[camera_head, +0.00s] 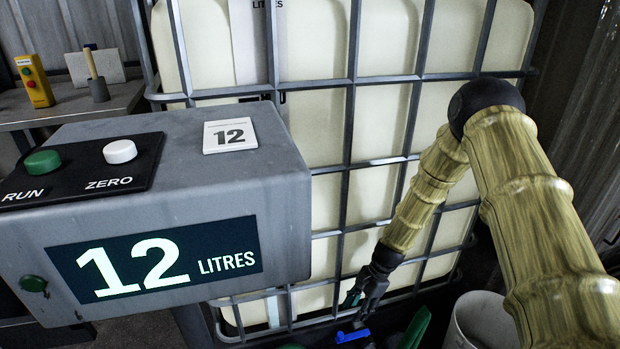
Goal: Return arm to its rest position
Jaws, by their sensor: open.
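My arm comes in from the lower right, bends at a dark elbow joint, and reaches down toward the lower middle of the head view. My gripper (360,308) hangs at its end, pointing down in front of the caged tank, and is open. It is small and dark here, so its fingertips are hard to make out. A blue item (352,336) lies just below the gripper; I cannot tell whether they touch. I see nothing held between the fingers.
A grey dispenser box (200,190) fills the left front, with a green RUN button (42,162), a white ZERO button (120,151), a "12" card (230,136) and a "12 LITRES" display (155,260). The caged tank (380,130) stands behind. A pale bucket (480,322) stands below my arm.

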